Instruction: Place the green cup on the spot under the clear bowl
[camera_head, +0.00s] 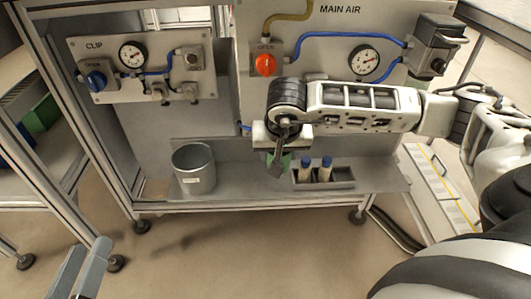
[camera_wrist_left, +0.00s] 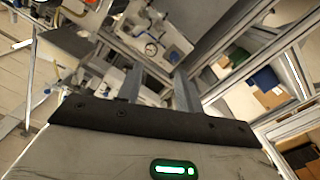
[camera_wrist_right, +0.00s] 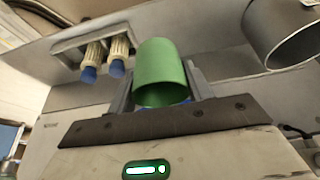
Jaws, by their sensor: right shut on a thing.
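The green cup (camera_wrist_right: 160,72) sits between the fingers of my right gripper (camera_wrist_right: 160,92) in the right wrist view, its open end facing the same way as the grey bin's. My right gripper (camera_head: 279,160) is shut on it above the shelf; in the head view only a sliver of the cup (camera_head: 285,160) shows behind the fingers. I cannot tell whether the cup touches the shelf. My left gripper (camera_head: 80,268) is open and empty at the lower left, its fingers apart (camera_wrist_left: 158,88). I cannot make out a clear bowl; my right arm hides part of the MAIN AIR panel.
A grey metal bin (camera_head: 194,169) stands on the shelf (camera_head: 240,183) left of my right gripper. A dark tray (camera_head: 324,181) with two blue-capped vials is close on the right. Small fittings hang along the CLIP panel (camera_head: 112,92). The shelf between bin and tray is clear.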

